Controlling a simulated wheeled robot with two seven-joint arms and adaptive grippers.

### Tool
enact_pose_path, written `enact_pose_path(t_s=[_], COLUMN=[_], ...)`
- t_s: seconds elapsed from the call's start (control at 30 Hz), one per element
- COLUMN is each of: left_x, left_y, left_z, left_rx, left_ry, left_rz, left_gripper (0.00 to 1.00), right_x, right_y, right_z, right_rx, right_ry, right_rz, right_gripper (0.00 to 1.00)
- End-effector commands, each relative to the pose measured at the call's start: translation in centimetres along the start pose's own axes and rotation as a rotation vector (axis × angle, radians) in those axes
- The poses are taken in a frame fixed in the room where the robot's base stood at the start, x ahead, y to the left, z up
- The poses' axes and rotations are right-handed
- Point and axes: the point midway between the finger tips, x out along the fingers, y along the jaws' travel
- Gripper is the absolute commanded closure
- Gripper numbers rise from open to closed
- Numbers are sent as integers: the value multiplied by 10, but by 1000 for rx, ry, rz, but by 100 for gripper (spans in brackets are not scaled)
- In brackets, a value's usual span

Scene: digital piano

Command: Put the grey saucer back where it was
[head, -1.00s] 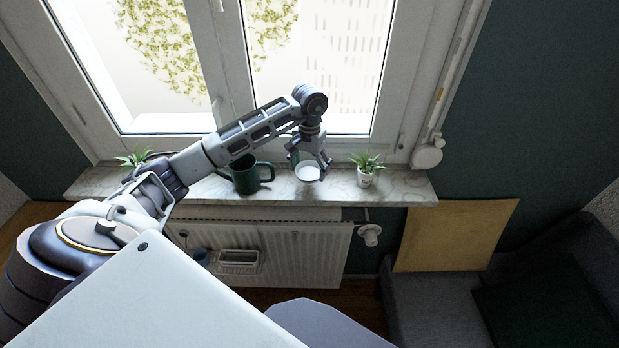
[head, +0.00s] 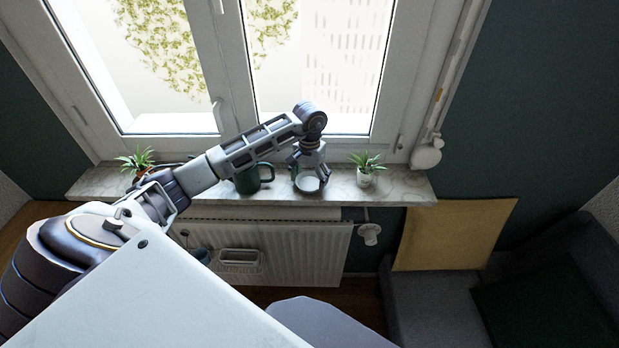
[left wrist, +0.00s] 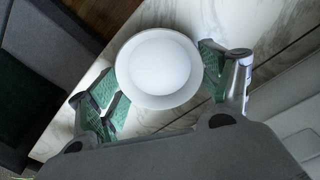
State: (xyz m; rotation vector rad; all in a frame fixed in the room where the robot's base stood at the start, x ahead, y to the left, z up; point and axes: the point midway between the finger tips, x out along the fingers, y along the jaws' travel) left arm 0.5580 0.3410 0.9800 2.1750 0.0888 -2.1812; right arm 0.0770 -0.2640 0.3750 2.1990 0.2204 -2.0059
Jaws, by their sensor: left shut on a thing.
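The grey saucer (left wrist: 160,68) looks pale, almost white, and round with a shallow bowl in the left wrist view. It sits between the green-padded fingers of my left gripper (left wrist: 163,92), which is shut on it at its sides. In the head view the left gripper (head: 309,180) points down over the front part of the marble windowsill, with the saucer (head: 308,184) small and partly hidden between its fingers. I cannot tell whether the saucer touches the sill. My right gripper is not in view.
The windowsill (head: 405,187) holds a dark green mug (head: 247,181) left of the gripper, a small potted plant (head: 366,169) to the right and another plant (head: 136,163) at the far left. The window stands behind. A radiator (head: 300,252) is below. The sill's right end is clear.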

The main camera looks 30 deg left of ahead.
Motion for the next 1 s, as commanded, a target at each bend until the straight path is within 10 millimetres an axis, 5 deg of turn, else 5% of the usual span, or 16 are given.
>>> enact_pose_path(t_s=[0.57, 0.6, 0.73, 1.0], left_x=[8, 8, 8, 8], left_y=[0, 0, 0, 0], left_z=[0, 0, 0, 0], left_rx=[0, 0, 0, 0], left_ry=[1, 1, 1, 1], left_rz=[-1, 0, 0, 0], left_gripper=[49, 19, 2, 0], right_x=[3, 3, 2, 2], right_y=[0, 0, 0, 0], right_z=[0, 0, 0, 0], right_rx=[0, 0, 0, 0], right_ry=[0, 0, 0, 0], right_rz=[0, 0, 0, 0], right_gripper=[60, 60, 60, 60])
